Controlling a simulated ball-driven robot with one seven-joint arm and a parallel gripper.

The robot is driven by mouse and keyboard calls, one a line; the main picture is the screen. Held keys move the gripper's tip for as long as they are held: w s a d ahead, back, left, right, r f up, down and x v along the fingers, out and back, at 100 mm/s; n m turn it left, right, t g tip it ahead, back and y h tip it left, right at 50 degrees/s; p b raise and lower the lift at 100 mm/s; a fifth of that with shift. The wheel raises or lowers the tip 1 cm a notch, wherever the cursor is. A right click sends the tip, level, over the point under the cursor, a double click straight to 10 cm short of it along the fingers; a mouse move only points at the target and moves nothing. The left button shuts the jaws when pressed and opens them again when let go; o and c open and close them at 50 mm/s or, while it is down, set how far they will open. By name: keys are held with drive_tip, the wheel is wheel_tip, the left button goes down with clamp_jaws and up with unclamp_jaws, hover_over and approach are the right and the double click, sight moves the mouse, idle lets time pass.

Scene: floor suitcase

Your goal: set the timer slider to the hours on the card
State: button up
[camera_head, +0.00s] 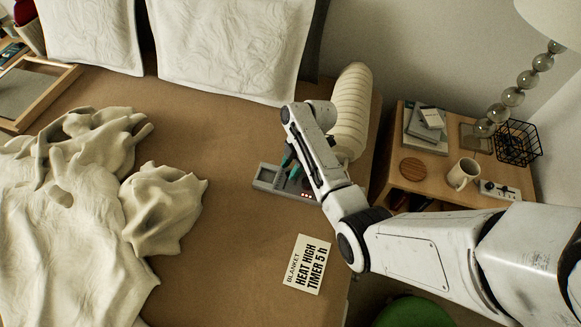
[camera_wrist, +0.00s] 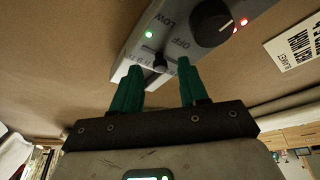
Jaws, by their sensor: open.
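The card (camera_head: 307,264) lies flat on the brown bedspread and reads "BLANKET HEAT HIGH TIMER 5 h"; its corner also shows in the wrist view (camera_wrist: 293,45). The grey blanket controller (camera_head: 266,179) lies above it, partly hidden by my arm. In the wrist view the controller (camera_wrist: 180,18) shows a round black dial (camera_wrist: 212,30), "OFF" and "LOW" lettering, and a small dark slider nub (camera_wrist: 160,65). My gripper (camera_wrist: 159,66) has its green fingers open, one on each side of the nub. Contact and the slider's setting cannot be told. The gripper is also over the controller in the head view (camera_head: 291,164).
A cream ribbed bolster (camera_head: 351,105) lies close behind my arm. A rumpled white blanket (camera_head: 70,225) covers the left of the bed. A nightstand (camera_head: 440,176) with a mug (camera_head: 463,173) stands at right. Bare bedspread lies left of the controller. Green and red lights glow on the controller.

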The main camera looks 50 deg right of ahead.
drive_tip(key=v, duration=1)
drive_tip(key=shift+s, duration=0.1)
idle(0.3)
